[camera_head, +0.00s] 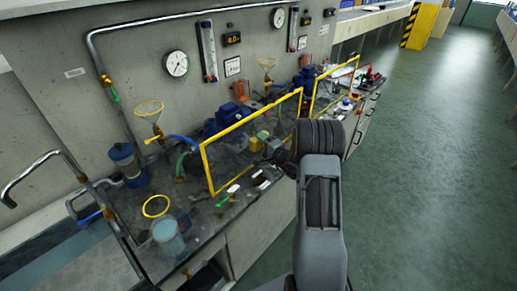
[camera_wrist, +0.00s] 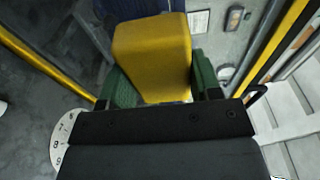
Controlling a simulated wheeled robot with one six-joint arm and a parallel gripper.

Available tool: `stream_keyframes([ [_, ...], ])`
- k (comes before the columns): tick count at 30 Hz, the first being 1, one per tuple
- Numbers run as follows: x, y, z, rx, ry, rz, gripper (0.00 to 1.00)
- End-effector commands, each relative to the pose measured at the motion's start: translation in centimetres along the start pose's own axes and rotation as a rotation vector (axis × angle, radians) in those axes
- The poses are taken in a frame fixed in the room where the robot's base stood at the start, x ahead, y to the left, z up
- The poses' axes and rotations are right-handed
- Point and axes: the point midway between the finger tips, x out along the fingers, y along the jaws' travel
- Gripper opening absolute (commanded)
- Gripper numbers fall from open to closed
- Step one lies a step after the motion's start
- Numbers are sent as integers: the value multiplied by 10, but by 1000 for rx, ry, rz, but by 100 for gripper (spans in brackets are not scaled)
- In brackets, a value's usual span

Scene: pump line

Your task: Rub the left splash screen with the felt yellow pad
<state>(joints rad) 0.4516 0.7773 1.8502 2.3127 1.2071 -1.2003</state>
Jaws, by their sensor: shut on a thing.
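The left splash screen (camera_head: 245,118) is a clear pane in a yellow frame, standing tilted in view along the front of the bench. The felt yellow pad (camera_wrist: 152,50) is a yellow block between the green-faced fingers of my gripper (camera_wrist: 163,88). My gripper is shut on it. In the head view the pad (camera_head: 256,144) shows small over the right half of the left screen's pane. I cannot tell whether it touches the pane. Yellow frame bars (camera_wrist: 42,62) show on both sides in the wrist view; which screen they belong to is unclear.
A second yellow-framed screen (camera_head: 333,88) stands to the right. Pipes, blue pumps (camera_head: 226,117), a gauge (camera_head: 177,64) and yellow-rimmed funnels (camera_head: 149,109) crowd the bench. A beaker (camera_head: 167,236) stands at its near left. The green floor (camera_head: 430,180) on the right is clear.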

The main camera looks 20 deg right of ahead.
Motion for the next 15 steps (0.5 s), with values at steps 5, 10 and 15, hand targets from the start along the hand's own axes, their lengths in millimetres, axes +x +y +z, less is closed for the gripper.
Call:
stream_keyframes([
  [5, 1, 1, -10, -2, 0, 0, 39],
  [10, 1, 1, -15, 0, 1, 0, 39],
  [15, 4, 3, -28, -2, 1, -1, 39],
])
